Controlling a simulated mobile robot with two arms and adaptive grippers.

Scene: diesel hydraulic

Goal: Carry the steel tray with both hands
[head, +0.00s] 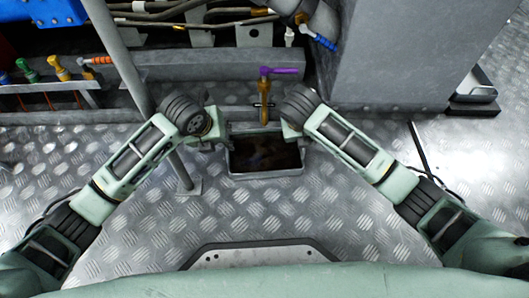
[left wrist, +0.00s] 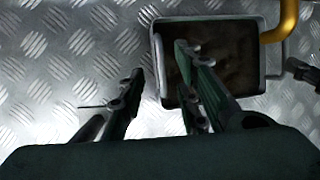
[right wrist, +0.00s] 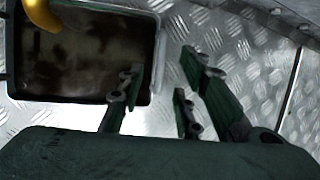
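The steel tray (head: 265,175) is a shallow rectangular pan with a pale rim and a dark brown inside. It sits on the tread-plate floor below a brass pipe (head: 264,100) with a purple lever. My left gripper (head: 222,141) is at its left side. In the left wrist view the open fingers (left wrist: 160,62) lie on either side of the tray's left wall (left wrist: 157,72). My right gripper (head: 295,141) is at its right side. In the right wrist view the open fingers (right wrist: 160,66) lie either side of the tray's right wall (right wrist: 159,50). Contact is unclear.
A grey post (head: 128,68) stands left of the tray, close to my left arm. A large grey cabinet (head: 395,60) stands at the right, with another tray (head: 478,85) beside it. Coloured-handled valves (head: 45,70) line the back left. The floor in front is clear up to a plate.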

